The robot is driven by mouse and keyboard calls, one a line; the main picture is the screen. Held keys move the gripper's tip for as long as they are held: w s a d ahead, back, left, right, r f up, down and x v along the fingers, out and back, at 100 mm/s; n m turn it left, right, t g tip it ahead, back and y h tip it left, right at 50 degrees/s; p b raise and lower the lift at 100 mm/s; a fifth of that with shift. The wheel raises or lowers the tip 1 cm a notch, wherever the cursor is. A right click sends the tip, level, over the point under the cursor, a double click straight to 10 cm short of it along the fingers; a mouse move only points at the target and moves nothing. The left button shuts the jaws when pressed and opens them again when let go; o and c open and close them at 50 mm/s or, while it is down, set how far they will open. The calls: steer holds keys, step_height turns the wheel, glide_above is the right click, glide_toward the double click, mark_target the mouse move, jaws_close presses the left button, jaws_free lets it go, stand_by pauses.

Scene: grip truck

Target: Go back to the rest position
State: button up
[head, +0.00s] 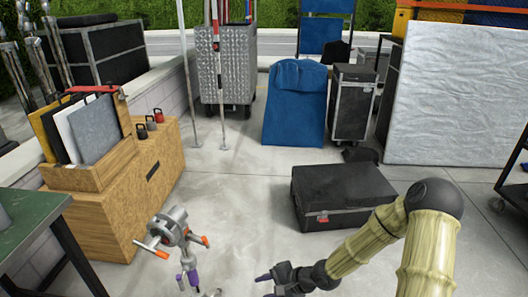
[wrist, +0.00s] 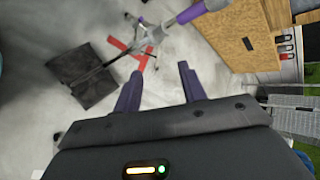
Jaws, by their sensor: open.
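My gripper (head: 268,284) shows at the bottom of the head view, at the end of my arm, low over the concrete floor. In the wrist view its two purple fingers (wrist: 158,90) stand apart with nothing between them. A metal grip stand (head: 183,240) with orange-tipped handles and a purple part stands to the left of my gripper in the head view. A stand with a purple pole and red-tipped legs (wrist: 150,37) appears beyond the fingers in the wrist view. I cannot tell the distance between fingers and stand.
A black case (head: 345,193) lies on the floor behind my arm. A wooden cabinet (head: 130,195) and a green-topped table (head: 30,222) stand at left. Several kettlebell-like weights sit on the cabinet. A dark bag-like object (wrist: 85,75) lies near the stand legs. Open concrete lies in the middle.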

steer(key=s+d+r+n+h, duration=0.3)
steer(key=d+r+n+h, duration=0.35)
steer(key=d, duration=0.45)
steer(key=s+d+r+n+h, duration=0.2)
steer(key=s+d+r+h, duration=0.1)
steer(key=s+r, duration=0.6)
step_height(320, 180, up, 29)
steer(key=p, duration=2.7)
steer(key=shift+w+d+r+p, duration=0.15)
steer(key=shift+w+d+p, duration=0.05)
steer(key=shift+w+p, duration=0.1)
steer(key=shift+n, duration=0.25)
steer(key=shift+c, duration=0.5)
